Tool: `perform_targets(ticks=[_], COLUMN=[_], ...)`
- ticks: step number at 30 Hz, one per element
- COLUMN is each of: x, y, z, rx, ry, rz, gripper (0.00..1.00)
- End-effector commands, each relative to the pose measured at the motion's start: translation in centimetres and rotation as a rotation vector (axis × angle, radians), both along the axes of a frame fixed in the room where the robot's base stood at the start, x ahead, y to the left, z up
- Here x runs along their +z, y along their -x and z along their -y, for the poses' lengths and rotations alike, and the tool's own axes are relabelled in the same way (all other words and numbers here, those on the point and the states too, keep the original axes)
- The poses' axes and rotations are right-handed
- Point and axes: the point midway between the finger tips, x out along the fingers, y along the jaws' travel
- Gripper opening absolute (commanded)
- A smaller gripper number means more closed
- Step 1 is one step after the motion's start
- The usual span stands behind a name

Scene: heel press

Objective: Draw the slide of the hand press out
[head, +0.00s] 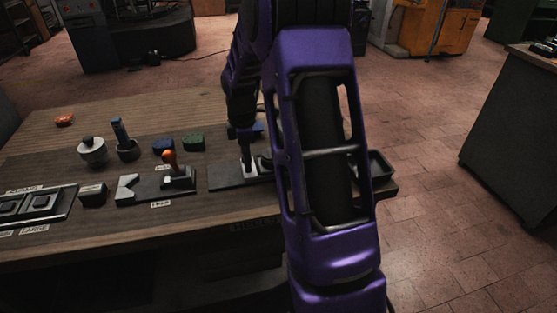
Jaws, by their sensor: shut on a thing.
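The hand press shows as a dark flat base (224,178) near the right end of the wooden bench, partly hidden behind my purple arm. My gripper (248,166) points down over this base, its pale fingers close together. It is shut on a small part of the press, apparently the slide; the fingers and my arm hide most of that part. I cannot tell how far the slide stands out.
A dark tray (378,167) lies right.

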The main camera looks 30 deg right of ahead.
Motion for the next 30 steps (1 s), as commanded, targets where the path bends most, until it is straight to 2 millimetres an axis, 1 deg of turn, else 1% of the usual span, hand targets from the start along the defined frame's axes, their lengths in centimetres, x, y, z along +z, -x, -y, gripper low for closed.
perform_targets(ticks=[3,30], x=[0.1,0.1], y=[-0.3,-2.0], z=[-0.9,-7.0], rx=[0.003,0.002], ry=[0.000,-0.001], rz=[0.001,0.001], gripper=[0.00,0.00])
